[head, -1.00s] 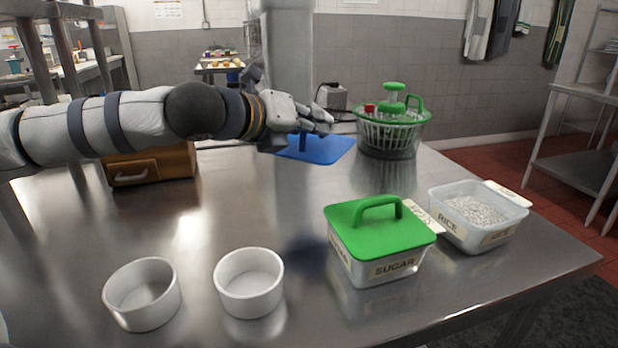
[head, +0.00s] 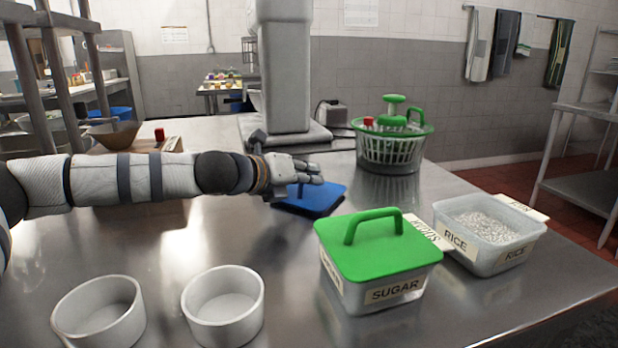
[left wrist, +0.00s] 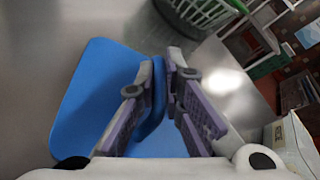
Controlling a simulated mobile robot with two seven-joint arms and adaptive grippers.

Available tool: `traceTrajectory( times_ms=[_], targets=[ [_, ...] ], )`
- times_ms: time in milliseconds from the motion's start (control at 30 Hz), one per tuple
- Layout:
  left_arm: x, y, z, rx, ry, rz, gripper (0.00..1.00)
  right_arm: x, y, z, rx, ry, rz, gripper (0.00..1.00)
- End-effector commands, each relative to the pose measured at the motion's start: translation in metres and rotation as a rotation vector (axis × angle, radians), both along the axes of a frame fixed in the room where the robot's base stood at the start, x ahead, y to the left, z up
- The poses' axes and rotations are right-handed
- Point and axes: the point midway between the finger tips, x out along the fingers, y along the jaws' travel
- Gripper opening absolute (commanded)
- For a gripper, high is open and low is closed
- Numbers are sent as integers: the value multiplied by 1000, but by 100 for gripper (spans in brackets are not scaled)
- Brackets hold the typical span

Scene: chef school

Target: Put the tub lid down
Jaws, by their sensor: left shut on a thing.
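The blue tub lid (head: 322,196) is a flat square with an upright handle. It is level over the far middle of the steel table, at or just above the surface; I cannot tell if it touches. My left gripper (head: 308,178) comes in from the left and is shut on the lid's handle. In the left wrist view, the purple-padded fingers (left wrist: 168,105) are at the handle, and the lid (left wrist: 85,95) spreads out below them. The open rice tub (head: 482,222) stands on the table at the right. My right gripper is not in view.
The sugar tub (head: 383,293) with a green lid (head: 375,250) stands at the front right. Two white bowls (head: 98,310) (head: 222,305) stand at the front left. A green-lidded salad spinner (head: 388,150) stands behind the lid. The table's middle is clear.

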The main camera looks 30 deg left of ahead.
Motion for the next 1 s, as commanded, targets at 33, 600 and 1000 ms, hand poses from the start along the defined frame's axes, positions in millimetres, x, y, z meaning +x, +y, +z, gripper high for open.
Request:
traceTrajectory(
  times_ms=[33,600,1000],
  targets=[
    [0,0,-5,-1,4,0,0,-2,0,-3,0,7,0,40],
    [-14,3,11,-1,-5,2,29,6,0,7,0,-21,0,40],
    [-99,14,47,-2,-17,3,29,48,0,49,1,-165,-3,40]
  ],
)
